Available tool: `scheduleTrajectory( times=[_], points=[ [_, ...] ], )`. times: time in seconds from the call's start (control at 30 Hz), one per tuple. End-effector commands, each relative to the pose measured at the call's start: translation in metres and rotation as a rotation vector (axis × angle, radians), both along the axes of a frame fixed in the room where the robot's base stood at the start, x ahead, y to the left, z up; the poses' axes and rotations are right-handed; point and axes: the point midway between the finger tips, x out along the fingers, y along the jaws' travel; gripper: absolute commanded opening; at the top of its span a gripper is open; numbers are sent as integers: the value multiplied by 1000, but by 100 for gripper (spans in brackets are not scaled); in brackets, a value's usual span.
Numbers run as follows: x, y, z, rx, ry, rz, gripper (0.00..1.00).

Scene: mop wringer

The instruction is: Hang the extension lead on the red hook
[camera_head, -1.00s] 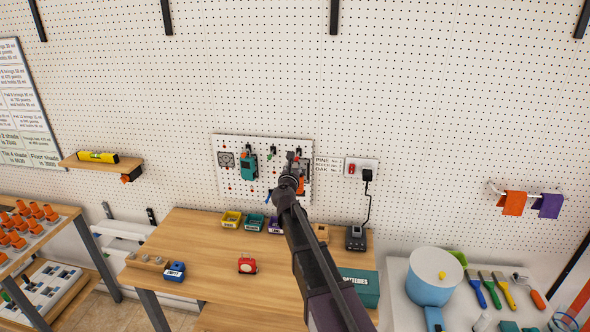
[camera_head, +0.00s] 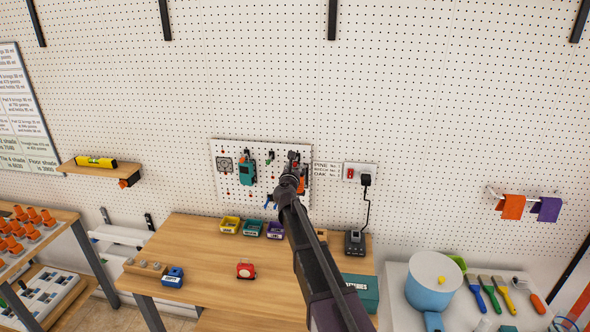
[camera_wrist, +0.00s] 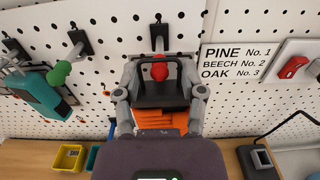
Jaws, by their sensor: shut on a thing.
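The extension lead is orange with a black looped handle (camera_wrist: 145,100), and its orange body (camera_wrist: 160,121) shows below in the wrist view. My gripper (camera_wrist: 160,102) is shut on it, with a finger on each side of the black frame. In the head view my gripper (camera_head: 292,160) is in front of the small tool board, hiding most of the lead. The red hook (camera_wrist: 159,69) shows inside the handle's opening, just below its top bar. I cannot tell whether the bar rests on the hook.
A teal tool (camera_wrist: 45,94) hangs left of my gripper, beside a green-tipped hook (camera_wrist: 59,73). A red switch (camera_wrist: 293,66) and a plugged-in charger (camera_head: 355,242) are at right. Small bins (camera_head: 252,227) stand on the bench below.

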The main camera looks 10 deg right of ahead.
Motion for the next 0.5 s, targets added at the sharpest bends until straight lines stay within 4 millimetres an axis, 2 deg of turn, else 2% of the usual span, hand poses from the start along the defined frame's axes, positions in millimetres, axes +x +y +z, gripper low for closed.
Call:
scheduleTrajectory(
  times=[0.5],
  points=[
    [22,-7,0,0,0,0,0]
  ],
)
